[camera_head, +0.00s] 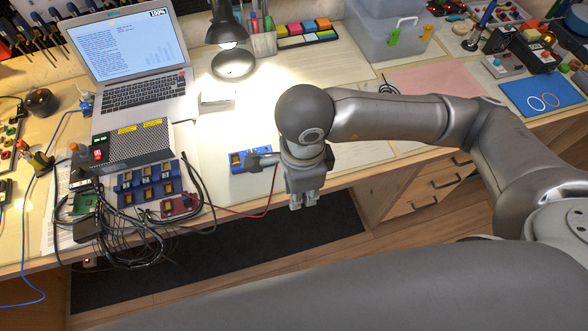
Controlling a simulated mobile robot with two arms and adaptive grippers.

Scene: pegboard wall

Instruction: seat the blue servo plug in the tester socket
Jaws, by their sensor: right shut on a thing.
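A small blue block (237,158) with an orange-yellow socket face lies on the bench left of my right arm's wrist; it looks like the tester. A thin red lead (268,203) runs from beside the gripper down and left to a red board (180,205). I cannot tell whether the plug touches the socket. My left gripper is not in view.
A blue rack of modules (150,187) and a tangle of black cables lie left of the gripper. A laptop (128,65) and a lit lamp (226,25) stand behind. A pink mat (435,78) lies to the right. The bench's front edge is close below the gripper.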

